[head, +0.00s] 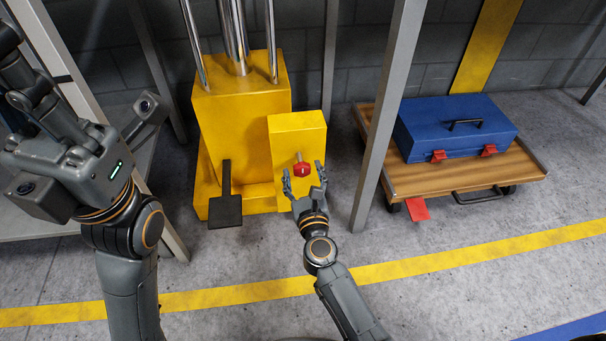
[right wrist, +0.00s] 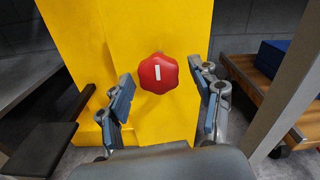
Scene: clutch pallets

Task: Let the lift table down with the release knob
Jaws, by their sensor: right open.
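The red release knob (head: 301,168) sticks out from the front of a small yellow box (head: 297,128) at the base of the yellow lift (head: 240,115). In the right wrist view the knob (right wrist: 158,73) is a lobed red disc with a white, nearly upright mark. My right gripper (head: 305,176) is open and empty, just in front of the knob. In the wrist view its fingers (right wrist: 165,100) stand apart to the left and right of the knob, not touching it.
A black foot pedal (head: 225,208) sticks out left of the knob. A grey post (head: 385,125) stands right of my right gripper. Beyond it, a blue toolbox (head: 455,127) sits on a wooden cart (head: 415,180). The floor around the yellow line (head: 430,258) is clear.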

